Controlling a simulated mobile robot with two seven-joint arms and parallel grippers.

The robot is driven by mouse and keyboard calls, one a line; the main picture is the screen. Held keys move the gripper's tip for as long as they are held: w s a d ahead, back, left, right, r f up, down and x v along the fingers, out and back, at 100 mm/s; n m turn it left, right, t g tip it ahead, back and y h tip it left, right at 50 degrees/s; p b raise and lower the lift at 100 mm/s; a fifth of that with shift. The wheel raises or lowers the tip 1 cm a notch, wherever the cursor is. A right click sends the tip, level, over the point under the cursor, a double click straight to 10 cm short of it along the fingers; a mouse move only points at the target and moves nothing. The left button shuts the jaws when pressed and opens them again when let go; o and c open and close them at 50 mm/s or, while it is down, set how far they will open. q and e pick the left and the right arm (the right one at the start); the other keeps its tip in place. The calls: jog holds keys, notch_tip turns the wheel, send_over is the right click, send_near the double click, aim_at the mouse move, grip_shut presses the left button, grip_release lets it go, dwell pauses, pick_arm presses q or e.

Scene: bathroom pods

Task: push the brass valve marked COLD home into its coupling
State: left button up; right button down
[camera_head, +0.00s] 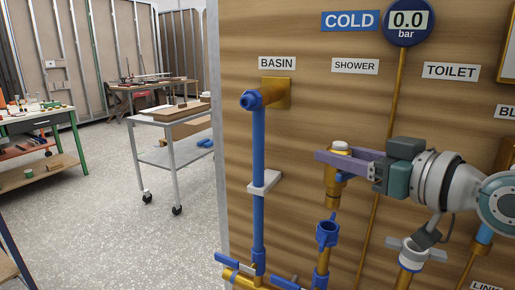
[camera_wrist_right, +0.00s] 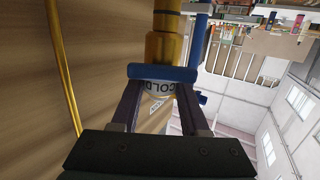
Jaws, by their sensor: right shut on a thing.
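The brass valve (camera_head: 332,185) hangs upright below my right gripper (camera_head: 338,158), which is shut on its upper end. A white cap shows above the fingers. In the right wrist view the valve's brass body (camera_wrist_right: 166,45), a blue bar and a white label reading COLD show, with the fingers (camera_wrist_right: 158,100) on either side of the label. The blue coupling (camera_head: 327,233) stands on a brass pipe just below the valve. A small gap shows between the valve's lower end and the coupling's open mouth. My left gripper is not in view.
A blue pipe (camera_head: 258,150) runs down under the BASIN label, left of the coupling. A thin brass pipe (camera_head: 386,130) from the gauge (camera_head: 407,20) passes behind my right gripper. Another white-collared fitting (camera_head: 410,257) stands to the right. Blue-handled valves lie low at left.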

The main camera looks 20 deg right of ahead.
aim_at(340, 193)
jog(key=shift+f+b, duration=1)
jog(key=shift+f, duration=0.5)
jog(key=shift+p, duration=0.35)
dwell(0.3)
jog(key=shift+f, duration=0.15)
jog(key=shift+f+b, duration=1.05)
jog(key=shift+f+b, duration=0.4)
jog(key=shift+f, duration=0.15)
jog(key=shift+c, duration=1.6)
grip_release()
jog(key=shift+s, duration=0.1)
